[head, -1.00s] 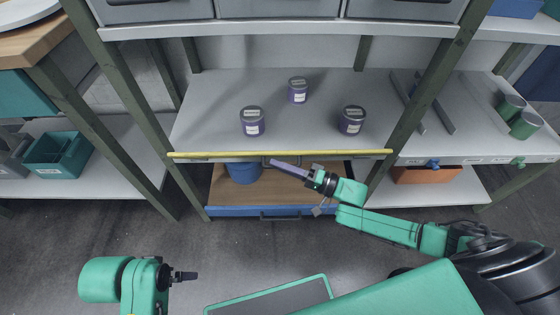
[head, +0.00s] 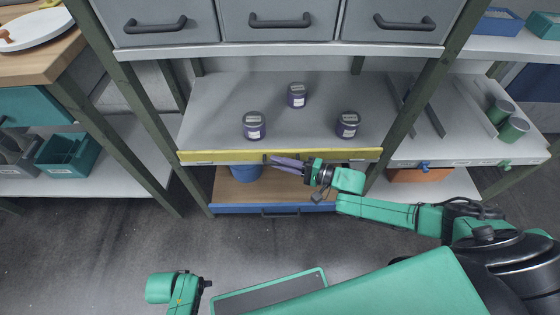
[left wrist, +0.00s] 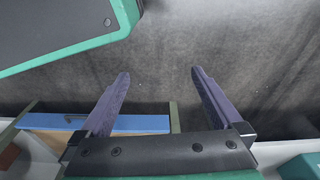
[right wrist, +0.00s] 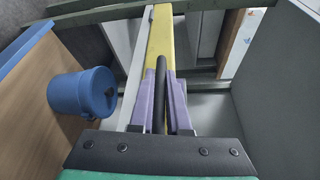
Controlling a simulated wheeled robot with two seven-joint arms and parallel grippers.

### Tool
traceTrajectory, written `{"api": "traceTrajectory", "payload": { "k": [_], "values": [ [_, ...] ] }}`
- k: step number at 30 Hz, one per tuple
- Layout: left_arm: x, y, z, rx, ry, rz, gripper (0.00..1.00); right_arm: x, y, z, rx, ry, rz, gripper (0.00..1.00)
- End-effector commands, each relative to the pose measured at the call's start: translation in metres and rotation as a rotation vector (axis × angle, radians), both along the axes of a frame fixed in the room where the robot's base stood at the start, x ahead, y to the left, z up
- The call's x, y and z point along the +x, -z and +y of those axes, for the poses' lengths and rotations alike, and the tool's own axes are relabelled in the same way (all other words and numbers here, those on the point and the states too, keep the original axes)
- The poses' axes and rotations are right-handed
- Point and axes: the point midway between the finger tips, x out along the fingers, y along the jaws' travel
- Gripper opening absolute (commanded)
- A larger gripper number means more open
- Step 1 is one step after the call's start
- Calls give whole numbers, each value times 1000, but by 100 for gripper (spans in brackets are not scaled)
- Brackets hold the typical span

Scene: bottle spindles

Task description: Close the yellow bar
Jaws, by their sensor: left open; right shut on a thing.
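The yellow bar (head: 225,156) runs along the front edge of the middle shelf in the head view. It also shows in the right wrist view (right wrist: 161,35). A dark handle (right wrist: 161,75) sits on its front. My right gripper (head: 270,159) is at the bar's middle, its purple fingers on both sides of the handle and shut on it; the fingers hide part of the handle. My left gripper (head: 207,284) is low in the head view, away from the shelf. Its fingers are spread and empty in the left wrist view (left wrist: 161,75).
Several purple-grey jars, one of them at the left (head: 254,126), stand on the shelf (head: 210,110) behind the bar. A blue bucket (right wrist: 82,93) stands below, above a blue-fronted lower drawer (head: 235,208). Grey drawers (head: 280,20) are above. Green posts flank the bay. The floor in front is open.

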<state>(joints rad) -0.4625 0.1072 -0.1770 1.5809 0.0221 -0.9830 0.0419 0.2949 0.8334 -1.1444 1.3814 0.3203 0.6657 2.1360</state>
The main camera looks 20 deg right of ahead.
Motion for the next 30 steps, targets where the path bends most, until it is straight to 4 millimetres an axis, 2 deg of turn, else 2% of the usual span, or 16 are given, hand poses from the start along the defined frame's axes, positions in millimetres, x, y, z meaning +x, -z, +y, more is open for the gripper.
{"api": "traceTrajectory", "payload": {
  "k": [11, 12, 13, 14, 23, 26, 30],
  "values": [
    [0, 1, 0, 0, 0, 1, 100, 1, 0, -1, 0, 3, 2, 0],
    [0, 1, 0, 0, 0, 1, 100, 1, 0, -1, 0, 3, 2, 30],
    [0, 1, 0, 0, 0, 1, 100, 1, 0, -1, 0, 2, 2, 42],
    [0, 1, 0, 0, 0, 1, 100, 1, 0, -1, 0, 2, 2, 45],
    [0, 0, 0, 0, 1, 1, 100, 0, 0, -1, 0, 1, 2, 45],
    [0, -1, 0, -1, 0, -4, 100, -5, -1, -10, -2, 2, 3, 45],
    [-10, 11, 6, 9, -3, 8, 100, -25, -4, -36, -5, 3, 6, 45]
  ]
}}
